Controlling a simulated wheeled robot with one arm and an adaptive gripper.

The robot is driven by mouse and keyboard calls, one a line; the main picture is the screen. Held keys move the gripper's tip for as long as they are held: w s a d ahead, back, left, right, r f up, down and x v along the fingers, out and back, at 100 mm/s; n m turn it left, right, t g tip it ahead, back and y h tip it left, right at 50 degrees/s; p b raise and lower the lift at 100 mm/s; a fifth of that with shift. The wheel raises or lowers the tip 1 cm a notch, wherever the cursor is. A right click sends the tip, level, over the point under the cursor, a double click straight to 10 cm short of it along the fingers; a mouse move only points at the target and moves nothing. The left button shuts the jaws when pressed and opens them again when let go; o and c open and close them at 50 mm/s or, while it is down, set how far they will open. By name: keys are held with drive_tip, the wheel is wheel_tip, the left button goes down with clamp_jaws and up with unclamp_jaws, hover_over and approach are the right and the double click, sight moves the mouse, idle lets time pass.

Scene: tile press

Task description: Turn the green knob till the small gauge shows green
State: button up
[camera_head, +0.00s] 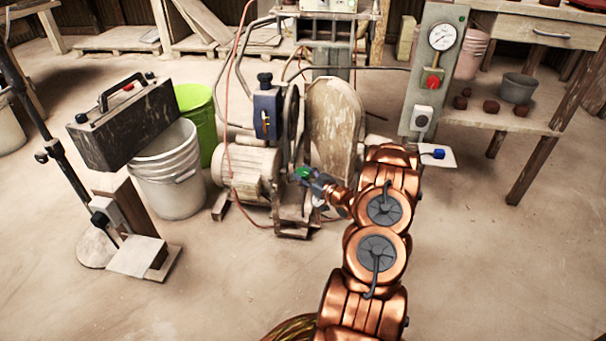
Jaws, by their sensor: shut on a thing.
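The green knob (303,173) is low on the front of the machine, just right of its motor. My gripper (309,178) reaches it from the right and is shut on it; the fingers hide part of the knob. I cannot make out a small gauge near the knob or any reading on it. A round white dial (443,37) sits high on the grey upright panel at the right, with a red knob (432,80) below it.
The motor (249,172) and a blue box (267,114) are left of my gripper. A white bucket (172,185) and a green bucket (200,120) stand further left. A wooden bench (495,122) is at the right. The front floor is mostly clear.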

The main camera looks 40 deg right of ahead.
drive_tip(key=shift+r+m+h+p, duration=0.1)
drive_tip(key=shift+m+h+p, duration=0.2)
drive_tip(key=shift+h, duration=0.2)
drive_tip(key=shift+a+r+m+h+p, duration=0.1)
drive_tip(key=shift+a+m+h+p, duration=0.05)
drive_tip(key=shift+m+h+p, duration=0.85)
drive_tip(key=m+h+p, duration=0.1)
drive_tip(key=h, duration=0.1)
drive_tip(key=m+g+h+p, duration=0.1)
drive_tip(key=h, duration=0.2)
drive_tip(key=shift+m+g, duration=0.3)
drive_tip(key=shift+f+m+g+h+p, duration=0.2)
drive_tip(key=shift+m+g+h+p, duration=0.35)
drive_tip(key=shift+m+g+h, duration=0.9)
drive_tip(key=shift+w+m+g+h+b, duration=0.1)
drive_tip(key=shift+m+g+h+b, duration=0.55)
drive_tip(key=shift+m+g+h, duration=0.8)
drive_tip(key=m+g+h+b, duration=0.2)
drive_tip(key=g+h+b, duration=0.1)
drive_tip(key=shift+w+a+f, duration=0.1)
drive_tip(key=shift+m+g+h+b, duration=0.5)
drive_tip(key=shift+m+g+b, duration=0.55)
drive_tip(key=shift+g, duration=0.25)
drive_tip(key=shift+r+m+g+b, duration=0.2)
drive_tip(key=shift+m+g+b, duration=0.15)
drive_tip(key=shift+g, duration=0.25)
